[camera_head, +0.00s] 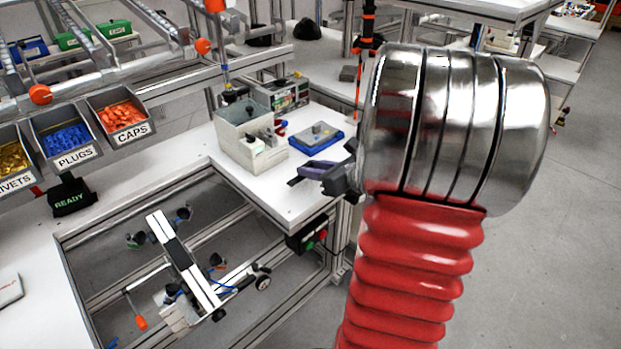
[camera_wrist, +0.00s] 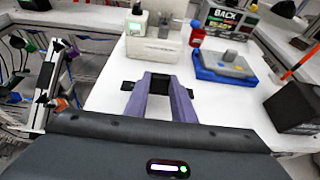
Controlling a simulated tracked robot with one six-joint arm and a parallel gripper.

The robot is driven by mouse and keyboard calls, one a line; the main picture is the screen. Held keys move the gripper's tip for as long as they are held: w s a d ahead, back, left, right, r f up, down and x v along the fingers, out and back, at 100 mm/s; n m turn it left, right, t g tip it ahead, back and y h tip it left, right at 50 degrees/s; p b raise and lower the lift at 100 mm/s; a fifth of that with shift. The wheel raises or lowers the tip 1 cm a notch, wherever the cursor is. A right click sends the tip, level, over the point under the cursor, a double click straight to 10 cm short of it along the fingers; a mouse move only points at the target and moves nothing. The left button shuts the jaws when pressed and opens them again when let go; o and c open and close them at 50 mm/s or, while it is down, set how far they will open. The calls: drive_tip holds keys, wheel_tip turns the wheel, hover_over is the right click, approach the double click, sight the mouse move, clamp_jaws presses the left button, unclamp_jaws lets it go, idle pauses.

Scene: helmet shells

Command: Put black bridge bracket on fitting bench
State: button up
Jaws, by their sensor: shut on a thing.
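My gripper (camera_head: 314,170) reaches in from the right over the white bench top (camera_head: 286,205) in the head view. In the wrist view its two purple fingers (camera_wrist: 160,86) point away from me and are shut on the black bridge bracket (camera_wrist: 160,82). The bracket is a small dark piece between the fingertips, with black ends showing outside both fingers. In the head view it is only a small dark shape at the fingertips. The fingers hide part of it. I cannot tell whether it touches the white surface under it.
A grey bin (camera_head: 247,146) and a blue tray with a grey block (camera_head: 316,138) stand behind the gripper on the bench. A metal frame with a white fixture (camera_head: 185,262) lies to the left. A button box (camera_head: 308,235) hangs on the front edge. Bare white surface surrounds the fingertips.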

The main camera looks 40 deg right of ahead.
sight(312, 187)
drive_tip(key=shift+f, duration=1.45)
drive_tip(key=shift+f, duration=0.1)
drive_tip(key=o, duration=1)
drive_tip(key=shift+s+r, duration=0.3)
drive_tip(key=shift+s, duration=0.15)
drive_tip(key=v, duration=1.1)
